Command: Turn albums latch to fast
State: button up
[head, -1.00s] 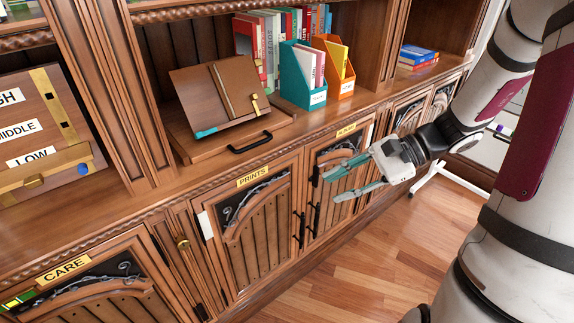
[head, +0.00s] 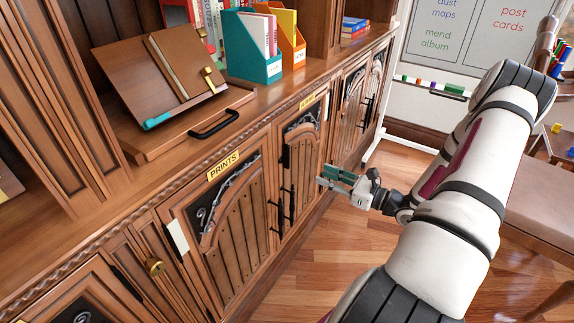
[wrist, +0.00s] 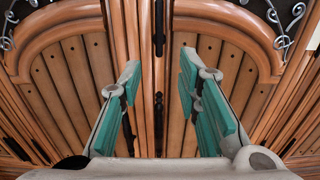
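My gripper (head: 322,174) is open and empty, its teal fingers apart, in front of the lower cabinet doors. In the wrist view my gripper (wrist: 160,100) faces the seam between two arched plank doors (wrist: 215,85). Black vertical door hardware (wrist: 159,28) runs along the seam between the fingers; I see no contact with it. In the head view a door (head: 303,165) right of the prints door carries a yellow label (head: 307,101), too small to read surely. Black handles (head: 282,210) stand at the seam beside the prints door (head: 235,235). I cannot pick out the albums latch or its setting.
The cabinet counter holds a wooden book stand (head: 160,80), a black-handled drawer board, a teal file box (head: 252,50) and an orange one (head: 290,45). A whiteboard (head: 460,45) stands behind. A chair (head: 540,195) is at the right. The wooden floor before the cabinet is clear.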

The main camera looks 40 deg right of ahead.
aim_at(286, 157)
jog(key=b+x, duration=0.2)
jog(key=x, duration=1)
jog(key=shift+w+a+b, duration=0.1)
jog(key=shift+w+b, duration=0.15)
jog(key=shift+b, duration=0.1)
grip_shut()
